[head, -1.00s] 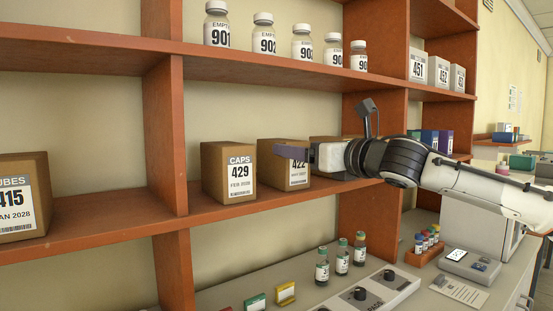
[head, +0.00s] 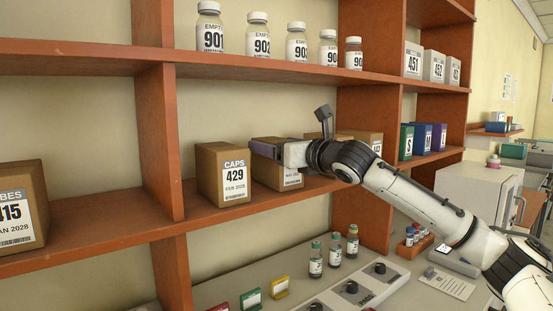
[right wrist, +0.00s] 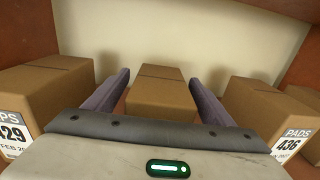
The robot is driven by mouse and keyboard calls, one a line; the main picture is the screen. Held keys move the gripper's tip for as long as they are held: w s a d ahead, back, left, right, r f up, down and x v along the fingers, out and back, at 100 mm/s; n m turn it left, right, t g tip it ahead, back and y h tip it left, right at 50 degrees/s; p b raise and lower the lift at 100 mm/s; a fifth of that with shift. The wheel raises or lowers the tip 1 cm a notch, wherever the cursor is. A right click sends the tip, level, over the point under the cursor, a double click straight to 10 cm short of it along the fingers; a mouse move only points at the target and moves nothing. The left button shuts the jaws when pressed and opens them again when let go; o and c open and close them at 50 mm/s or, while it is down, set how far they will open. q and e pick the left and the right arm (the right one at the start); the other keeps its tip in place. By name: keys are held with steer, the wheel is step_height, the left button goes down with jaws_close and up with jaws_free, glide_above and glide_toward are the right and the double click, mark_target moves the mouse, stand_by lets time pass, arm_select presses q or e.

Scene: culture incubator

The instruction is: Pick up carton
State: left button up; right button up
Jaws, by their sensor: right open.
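Several brown cartons stand on the middle shelf. One carton (head: 272,178) is behind my right gripper (head: 266,150); its label is mostly hidden in the head view. It also shows in the right wrist view (right wrist: 160,92), between the two spread fingers. My right gripper (right wrist: 157,95) is open, with a finger on each side of this carton and gaps visible to both. Carton CAPS 429 (head: 222,175) stands to its left, and it shows at the left of the wrist view (right wrist: 45,95). Carton PADS 436 (right wrist: 265,112) stands to its right. My left gripper is out of view.
Carton 415 (head: 22,205) stands left of an upright divider (head: 160,145). Bottles (head: 257,38) stand on the shelf above. Small vials (head: 334,250) and a grey panel (head: 350,295) are on the counter below. Coloured boxes (head: 422,140) stand farther right.

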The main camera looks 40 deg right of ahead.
steer(key=c, duration=1.3)
